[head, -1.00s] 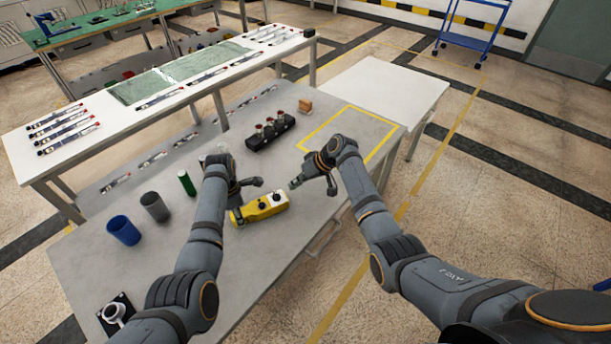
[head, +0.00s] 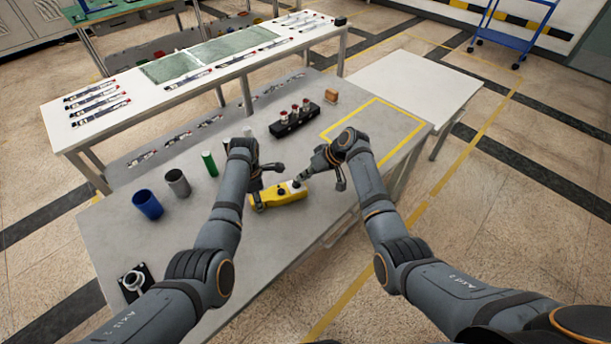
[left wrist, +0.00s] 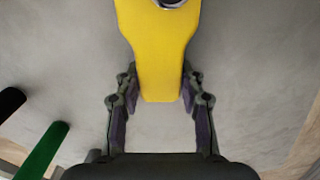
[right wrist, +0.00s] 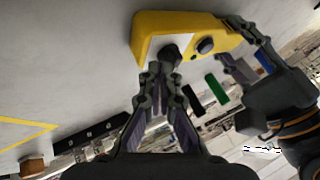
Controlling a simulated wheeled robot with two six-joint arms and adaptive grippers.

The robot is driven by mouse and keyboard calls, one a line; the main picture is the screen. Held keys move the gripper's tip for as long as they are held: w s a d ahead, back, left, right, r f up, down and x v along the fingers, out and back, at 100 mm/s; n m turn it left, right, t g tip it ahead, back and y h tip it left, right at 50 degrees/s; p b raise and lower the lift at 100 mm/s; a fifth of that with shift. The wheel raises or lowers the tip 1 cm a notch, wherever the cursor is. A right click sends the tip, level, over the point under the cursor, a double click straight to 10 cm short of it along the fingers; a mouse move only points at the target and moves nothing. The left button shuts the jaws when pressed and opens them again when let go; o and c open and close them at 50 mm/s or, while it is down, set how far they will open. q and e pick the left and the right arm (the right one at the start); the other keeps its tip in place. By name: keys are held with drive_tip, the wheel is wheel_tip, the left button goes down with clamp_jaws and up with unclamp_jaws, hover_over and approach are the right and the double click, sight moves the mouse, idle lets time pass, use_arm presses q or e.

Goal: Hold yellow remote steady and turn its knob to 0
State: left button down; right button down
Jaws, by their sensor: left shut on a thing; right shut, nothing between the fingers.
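The yellow remote (head: 272,202) lies on the grey table; its narrow end (left wrist: 158,55) fills the middle of the left wrist view. My left gripper (left wrist: 160,90) is shut on that narrow end, one finger on each side. My right gripper (right wrist: 163,78) is shut and empty, with its fingertips at a black knob (right wrist: 171,53) on a white patch of the remote. I cannot tell whether they touch the knob. The knob's markings are too small to read.
A green cylinder (head: 209,163), a grey cup (head: 177,183) and a blue cup (head: 147,204) stand left of my left arm. A black block with red-topped parts (head: 294,120) is behind the remote. A yellow-outlined area (head: 375,128) at the right is clear.

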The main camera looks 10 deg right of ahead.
drive_tip(key=shift+a+n+g, duration=0.25)
drive_tip(key=shift+n+g, duration=0.15)
drive_tip(key=shift+n, duration=0.2)
use_arm(q)
drive_tip(key=shift+d, duration=0.1)
use_arm(e)
drive_tip(key=shift+w+a+n+g+y, duration=0.15)
drive_tip(key=shift+n+g, duration=0.3)
drive_tip(key=shift+n, duration=0.3)
drive_tip(key=shift+w+a+n+g+y, duration=0.15)
drive_tip(key=shift+n+g, duration=0.3)
drive_tip(key=shift+n, duration=0.3)
drive_tip(key=shift+w, duration=0.1)
drive_tip(key=shift+w+a, duration=0.15)
drive_tip(key=shift+a, duration=0.15)
drive_tip(key=v, duration=1.2)
use_arm(q)
drive_tip(key=c, duration=0.7)
unclamp_jaws()
drive_tip(key=shift+c, duration=0.2)
use_arm(e)
drive_tip(key=shift+w+d, duration=0.1)
drive_tip(key=shift+d, duration=0.05)
